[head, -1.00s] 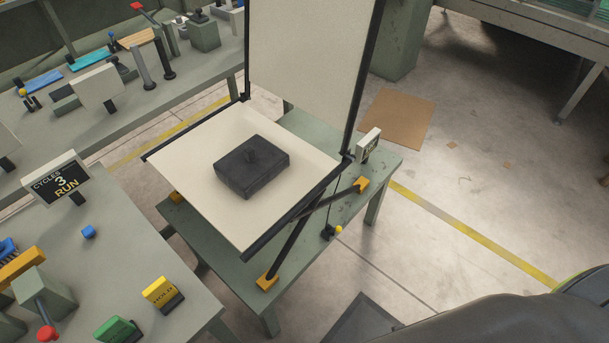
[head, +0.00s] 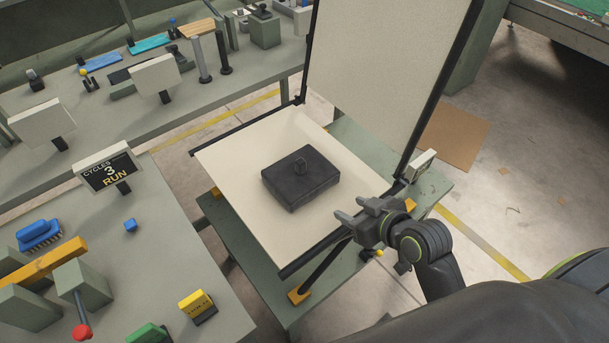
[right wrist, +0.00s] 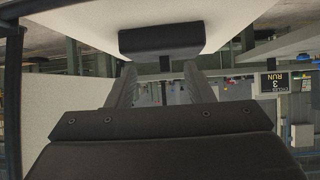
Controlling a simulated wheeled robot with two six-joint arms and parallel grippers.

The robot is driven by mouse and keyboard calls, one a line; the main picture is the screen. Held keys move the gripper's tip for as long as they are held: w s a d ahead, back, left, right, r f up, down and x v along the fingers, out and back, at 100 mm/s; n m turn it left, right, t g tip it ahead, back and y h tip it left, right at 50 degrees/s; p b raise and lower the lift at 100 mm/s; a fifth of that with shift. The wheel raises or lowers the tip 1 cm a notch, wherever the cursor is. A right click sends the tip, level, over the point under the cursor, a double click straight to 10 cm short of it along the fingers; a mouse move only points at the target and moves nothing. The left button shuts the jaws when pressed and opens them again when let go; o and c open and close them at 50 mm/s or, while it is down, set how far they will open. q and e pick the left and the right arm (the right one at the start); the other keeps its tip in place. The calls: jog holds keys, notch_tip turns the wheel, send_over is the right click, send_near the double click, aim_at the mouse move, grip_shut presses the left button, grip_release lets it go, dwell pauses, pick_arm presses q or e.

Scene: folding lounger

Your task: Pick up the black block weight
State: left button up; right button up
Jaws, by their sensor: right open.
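The black block weight (head: 300,180) lies flat on the white seat panel (head: 235,150) of the folding lounger. A small knob or ring handle stands up from the middle of its top. My right gripper (head: 346,222) is open and empty at the near right edge of the seat, apart from the block. In the right wrist view the block (right wrist: 160,38) shows upside down beyond the two spread fingers (right wrist: 157,78), with clear space between. My left gripper is not in view.
The lounger's white back panel (head: 375,70) rises behind the seat, with black side rails. The lounger stands on a green table (head: 440,185). A bench at the left holds a CYCLES 3 RUN sign (head: 108,172), a blue brush (head: 38,234) and a yellow block (head: 197,303).

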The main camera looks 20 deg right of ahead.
jog(key=t+y, duration=0.1)
jog(key=t, duration=0.1)
send_near(302, 162)
jog(key=shift+n, duration=0.4)
jog(key=x, duration=0.2)
jog(key=p+x, duration=0.1)
jog(key=x, duration=0.1)
jog(key=shift+w+a+f, duration=0.15)
jog(key=shift+a, duration=0.25)
jog(key=shift+d+p+x, duration=0.15)
jog(key=shift+p+x, duration=0.05)
jog(key=shift+x, duration=1.05)
jog(key=shift+d+p+x, duration=0.15)
jog(key=shift+p+x, duration=0.05)
jog(key=shift+x, duration=1.05)
jog(key=shift+w+a+f, duration=0.2)
jog(key=shift+w+f, duration=0.15)
jog(key=shift+w, duration=0.2)
grip_shut()
jog(key=shift+r, duration=0.2)
